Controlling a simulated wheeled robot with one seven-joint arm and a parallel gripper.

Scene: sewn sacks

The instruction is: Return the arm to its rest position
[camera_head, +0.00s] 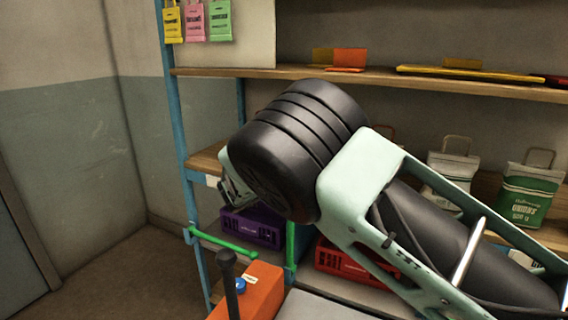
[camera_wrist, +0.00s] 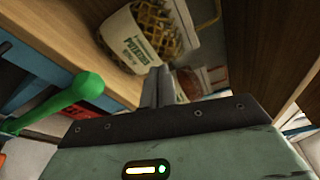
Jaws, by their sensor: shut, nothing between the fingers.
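My gripper (camera_wrist: 158,88) shows in the wrist view, its dark fingers together with nothing between them. They point toward a shelf with a cream sack labelled for potatoes (camera_wrist: 128,42), which has a netted part showing brown contents. The fingertips appear near the sack in the picture, but I cannot tell the gap. In the head view my arm crosses the middle and right, bent at a large black joint. The gripper there is mostly hidden behind that joint.
A blue-framed rack has wooden shelves (camera_head: 390,83). A white sack (camera_head: 455,166) and a green-and-white sack (camera_head: 528,195) stand at right. A purple crate (camera_head: 252,228) and a red crate (camera_head: 345,262) sit lower. A green bar (camera_head: 222,243) and orange box (camera_head: 250,292) are in front. Floor at left is clear.

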